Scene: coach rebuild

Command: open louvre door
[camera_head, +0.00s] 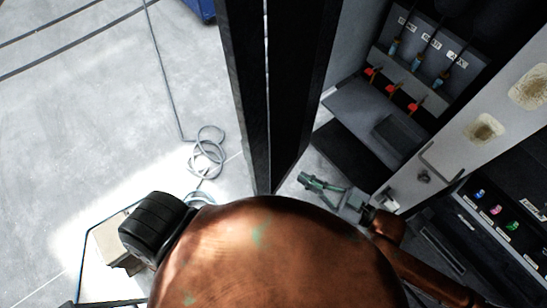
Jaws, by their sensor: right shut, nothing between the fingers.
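A tall dark panel, which looks like the louvre door (302,80), stands upright in the middle of the view, seen steeply from above and nearly edge-on. It stands out from the open cabinet on the right, whose inside shows. Its slats cannot be made out and its lower end is hidden behind my copper body. My right gripper (307,182), with green fingers, is shut and empty. It lies just right of the panel's lower end, in front of the cabinet; whether it touches the panel cannot be told. My left gripper is not in view.
The cabinet holds a row of red-handled switches (393,90) with labels above. A grey post (450,150) with a handle divides it from a lower-right bay with small coloured parts (496,211).

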